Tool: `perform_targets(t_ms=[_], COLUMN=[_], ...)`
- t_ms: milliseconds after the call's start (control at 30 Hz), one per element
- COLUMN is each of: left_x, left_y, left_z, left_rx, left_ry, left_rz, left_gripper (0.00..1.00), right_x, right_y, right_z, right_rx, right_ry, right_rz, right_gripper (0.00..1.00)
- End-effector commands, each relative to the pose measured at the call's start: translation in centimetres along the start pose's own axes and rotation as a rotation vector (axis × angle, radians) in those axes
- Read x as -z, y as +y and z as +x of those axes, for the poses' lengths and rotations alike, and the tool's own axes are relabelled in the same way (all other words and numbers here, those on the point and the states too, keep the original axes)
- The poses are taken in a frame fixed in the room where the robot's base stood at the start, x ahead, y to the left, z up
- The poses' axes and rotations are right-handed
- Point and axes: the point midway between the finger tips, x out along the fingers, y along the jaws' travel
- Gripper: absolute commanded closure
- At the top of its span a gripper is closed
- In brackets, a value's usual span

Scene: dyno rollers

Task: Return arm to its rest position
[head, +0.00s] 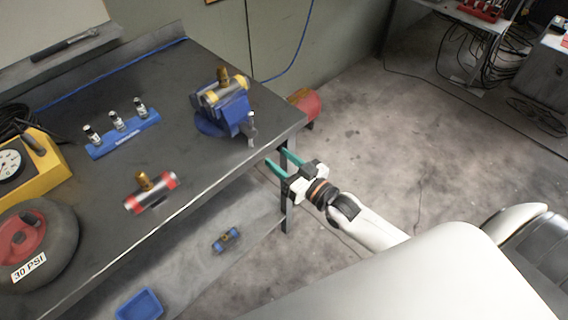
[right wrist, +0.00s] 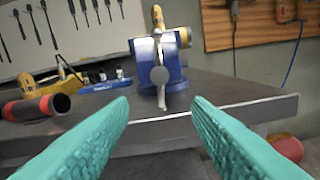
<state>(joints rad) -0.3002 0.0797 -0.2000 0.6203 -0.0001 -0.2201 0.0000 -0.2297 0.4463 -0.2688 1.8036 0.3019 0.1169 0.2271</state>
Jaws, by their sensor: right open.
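My right gripper (head: 279,163) is open and empty, just off the table's right edge in the head view. Its two teal fingers also show in the right wrist view (right wrist: 160,125), wide apart with nothing between them. A blue vise (head: 226,116) stands on the table beyond the gripper. In the right wrist view the vise (right wrist: 157,75) lies straight ahead between the fingers, apart from them. A yellow-banded roller with a brass fitting (head: 228,92) rests at the top of the vise. My left gripper is not in view.
The dark workbench (head: 180,75) holds a red-ended roller (head: 150,194), a blue rack with several small cylinders (head: 122,134), a yellow gauge box (head: 32,168) and a wheel (head: 40,245). A blue bin (head: 140,304) sits lower down. Open floor lies right of the bench.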

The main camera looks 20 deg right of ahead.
Motion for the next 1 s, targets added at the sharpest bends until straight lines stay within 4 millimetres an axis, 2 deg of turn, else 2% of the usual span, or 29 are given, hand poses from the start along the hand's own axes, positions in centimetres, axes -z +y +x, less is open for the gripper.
perform_targets(t_ms=[133, 600, 700, 767, 867, 967, 1000], left_x=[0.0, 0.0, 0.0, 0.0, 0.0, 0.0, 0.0], left_y=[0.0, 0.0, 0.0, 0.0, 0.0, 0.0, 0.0], left_z=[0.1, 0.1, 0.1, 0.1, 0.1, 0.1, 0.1], left_rx=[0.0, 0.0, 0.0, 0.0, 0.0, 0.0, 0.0], left_ry=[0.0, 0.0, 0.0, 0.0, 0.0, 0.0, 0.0], left_rz=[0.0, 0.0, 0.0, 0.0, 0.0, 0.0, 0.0], left_gripper=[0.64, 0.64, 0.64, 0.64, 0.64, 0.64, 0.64], right_x=[-0.1, -0.1, 0.7, 2.2, 6.9, 13.7, 16.5], right_y=[0.0, 0.0, -0.3, -0.9, -2.6, -4.5, -5.1], right_z=[-0.7, -0.7, -0.8, -0.9, -1.8, -4.0, -5.2], right_rx=[0.0, 0.0, 0.01, 0.029, 0.084, 0.153, 0.179], right_ry=[-0.001, -0.001, 0.015, 0.047, 0.149, 0.301, 0.367], right_rz=[0.0, 0.0, -0.002, -0.006, -0.02, -0.037, -0.043], right_gripper=[0.55, 0.55, 0.55, 0.55, 0.55, 0.55, 0.55])
